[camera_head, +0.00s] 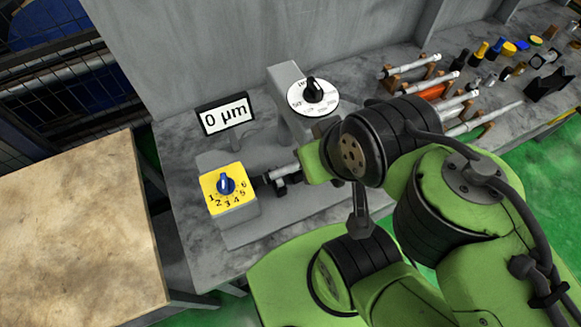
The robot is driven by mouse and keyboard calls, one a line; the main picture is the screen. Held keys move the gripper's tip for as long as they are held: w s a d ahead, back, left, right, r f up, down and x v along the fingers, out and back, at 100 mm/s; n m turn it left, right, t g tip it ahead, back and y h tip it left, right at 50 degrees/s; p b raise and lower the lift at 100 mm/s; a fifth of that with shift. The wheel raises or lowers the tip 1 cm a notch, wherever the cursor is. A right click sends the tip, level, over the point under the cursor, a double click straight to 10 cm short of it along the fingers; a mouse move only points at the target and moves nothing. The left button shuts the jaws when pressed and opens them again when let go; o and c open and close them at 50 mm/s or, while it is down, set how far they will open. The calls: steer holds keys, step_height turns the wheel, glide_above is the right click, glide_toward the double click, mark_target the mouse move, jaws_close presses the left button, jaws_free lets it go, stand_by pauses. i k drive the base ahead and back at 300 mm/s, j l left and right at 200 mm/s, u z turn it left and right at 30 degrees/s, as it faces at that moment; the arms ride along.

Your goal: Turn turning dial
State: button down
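A yellow box (244,203) stands at the left of the grey machine. On its face is a blue rotary knob (227,187) with the numbers 1 to 6 around it; the knob's ridge stands roughly upright. A second dial, a white disc (327,101) with a black knob (313,89), sits on top of a grey post. Which of the two the task means cannot be told from the picture. My green and black arm fills the lower right and reaches in front of the machine, right of the yellow box. My gripper cannot be made out; no fingers show.
A display (225,115) reads 0 µm behind the yellow box. A grey spindle (284,173) lies between the box and my arm. A wooden tabletop (75,225) is at left, a wire fence behind it. Tools and cylindrical parts lie on the bench at right.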

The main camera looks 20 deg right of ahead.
mark_target(225, 186)
steer(key=l+u, duration=0.2)
steer(key=u, duration=0.2)
steer(key=k+l+u, duration=0.1)
steer(key=u, duration=0.35)
steer(key=k+l+u, duration=0.1)
steer(key=l+u, duration=0.15)
steer(key=u, duration=0.15)
